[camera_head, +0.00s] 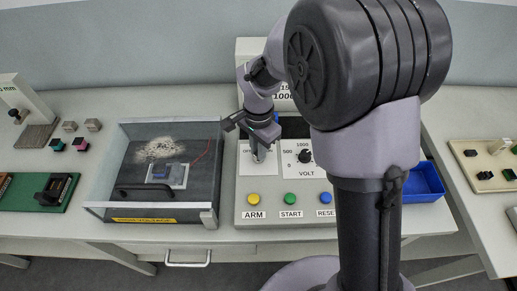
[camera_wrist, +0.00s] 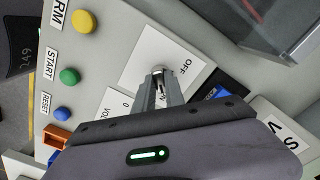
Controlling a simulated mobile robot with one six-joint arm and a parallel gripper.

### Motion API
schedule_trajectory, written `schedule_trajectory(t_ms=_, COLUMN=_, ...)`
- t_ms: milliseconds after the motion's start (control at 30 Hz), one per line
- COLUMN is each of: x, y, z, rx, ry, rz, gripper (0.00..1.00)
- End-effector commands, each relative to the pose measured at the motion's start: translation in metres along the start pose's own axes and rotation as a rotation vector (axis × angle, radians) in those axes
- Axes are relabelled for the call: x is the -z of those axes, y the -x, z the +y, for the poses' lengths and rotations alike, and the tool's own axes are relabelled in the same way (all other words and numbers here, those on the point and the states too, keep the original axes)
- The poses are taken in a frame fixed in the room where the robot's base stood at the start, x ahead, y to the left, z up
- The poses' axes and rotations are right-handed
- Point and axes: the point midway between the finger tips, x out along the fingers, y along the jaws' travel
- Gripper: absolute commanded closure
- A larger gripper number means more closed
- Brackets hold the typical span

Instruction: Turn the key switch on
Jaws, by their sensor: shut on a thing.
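The key switch (camera_wrist: 157,70) is a small metallic part on a white plate (camera_wrist: 190,50) of a grey control panel. The word OFF is readable on the plate; the other label is mostly hidden by my fingers. My gripper (camera_wrist: 161,90) is shut on the key switch, with its two fingers pointing down at the plate. In the head view my gripper (camera_head: 259,150) is over the same white plate, left of the VOLT dial (camera_head: 305,157). The exact angle of the key is hard to tell.
Yellow ARM (camera_head: 253,199), green START (camera_head: 290,199) and blue RESET (camera_head: 325,198) buttons line the panel's front. A clear-lidded high-voltage box (camera_head: 152,212) stands to the left. A blue bin (camera_head: 424,181) is to the right, partly behind my arm.

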Motion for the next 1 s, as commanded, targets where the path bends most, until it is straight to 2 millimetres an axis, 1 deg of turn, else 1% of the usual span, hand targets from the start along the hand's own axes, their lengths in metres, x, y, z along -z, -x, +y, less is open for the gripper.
schedule_trajectory(t_ms=200, x=0.0, y=0.001, z=-0.001, rx=0.002, ry=-0.001, rz=0.0, gripper=1.0)
schedule_trajectory(t_ms=233, x=0.0, y=0.001, z=-0.001, rx=0.002, ry=-0.001, rz=0.0, gripper=0.82)
schedule_trajectory(t_ms=300, x=0.0, y=0.001, z=0.0, rx=0.001, ry=-0.001, rz=0.0, gripper=0.68)
schedule_trajectory(t_ms=333, x=0.0, y=0.001, z=0.0, rx=0.001, ry=-0.001, rz=0.0, gripper=0.64)
schedule_trajectory(t_ms=600, x=0.0, y=0.001, z=0.0, rx=0.001, ry=0.0, rz=0.0, gripper=0.64)
schedule_trajectory(t_ms=667, x=0.0, y=0.004, z=0.0, rx=0.001, ry=0.0, rz=0.0, gripper=0.64)
schedule_trajectory(t_ms=767, x=0.0, y=0.024, z=-0.001, rx=0.003, ry=0.0, rz=0.001, gripper=0.64)
schedule_trajectory(t_ms=1000, x=0.001, y=0.107, z=-0.001, rx=0.005, ry=0.0, rz=0.003, gripper=0.64)
